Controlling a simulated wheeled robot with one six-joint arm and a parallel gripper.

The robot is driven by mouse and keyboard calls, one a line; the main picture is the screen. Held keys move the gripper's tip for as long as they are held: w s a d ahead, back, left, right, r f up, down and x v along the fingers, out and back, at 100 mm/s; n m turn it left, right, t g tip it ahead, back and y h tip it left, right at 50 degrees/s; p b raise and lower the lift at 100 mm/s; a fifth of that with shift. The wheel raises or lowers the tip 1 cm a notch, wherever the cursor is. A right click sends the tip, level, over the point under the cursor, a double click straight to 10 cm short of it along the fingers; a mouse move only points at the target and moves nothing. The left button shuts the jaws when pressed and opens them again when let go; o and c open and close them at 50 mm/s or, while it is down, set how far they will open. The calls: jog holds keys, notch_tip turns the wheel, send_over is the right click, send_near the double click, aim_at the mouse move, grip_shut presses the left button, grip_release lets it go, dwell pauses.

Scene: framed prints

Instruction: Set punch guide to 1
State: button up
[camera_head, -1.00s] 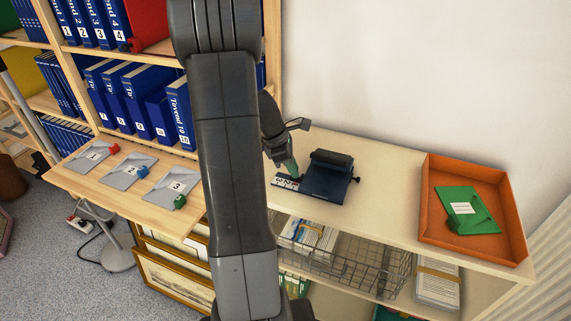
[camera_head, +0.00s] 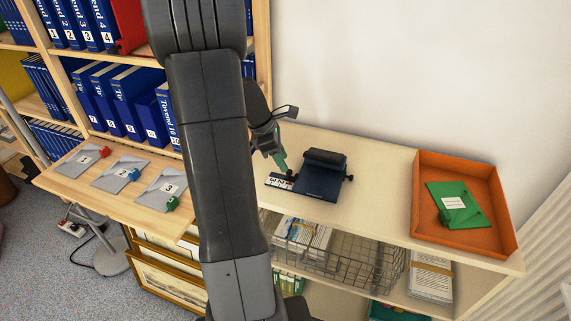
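A dark blue hole punch (camera_head: 321,177) with a black handle bar stands on the pale shelf top. Its guide (camera_head: 279,181), a white strip with numbers, sticks out on its left side. A small red mark shows on the strip near the punch body; which number it marks is too small to tell. My gripper (camera_head: 281,162) is just above and behind the strip, with green fingertips pointing down. My arm hides part of the gripper. I cannot tell whether the fingers touch the guide or are apart from each other.
An orange tray (camera_head: 426,190) with a green folder (camera_head: 459,204) stands to the right. Grey envelopes (camera_head: 120,174) with coloured clips lie on the wooden board at left. A wire basket (camera_head: 350,262) hangs below. The shelf top between punch and tray is clear.

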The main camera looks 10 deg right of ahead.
jog(key=s+v, duration=0.1)
jog(key=v, duration=0.9)
jog(key=shift+w+p, duration=0.3)
jog(key=shift+w, duration=0.1)
jog(key=b, duration=0.1)
send_near(285, 179)
jog(key=d+f, duration=0.4)
jog(key=shift+s+f, duration=0.2)
jog(key=shift+s, duration=0.05)
jog(key=shift+w+a+f, duration=0.1)
jog(key=shift+w+f, duration=0.1)
jog(key=shift+w, duration=0.05)
jog(key=shift+w+a+r, duration=0.1)
jog(key=shift+w+a, duration=0.45)
jog(key=shift+a, duration=0.4)
jog(key=shift+d, duration=0.1)
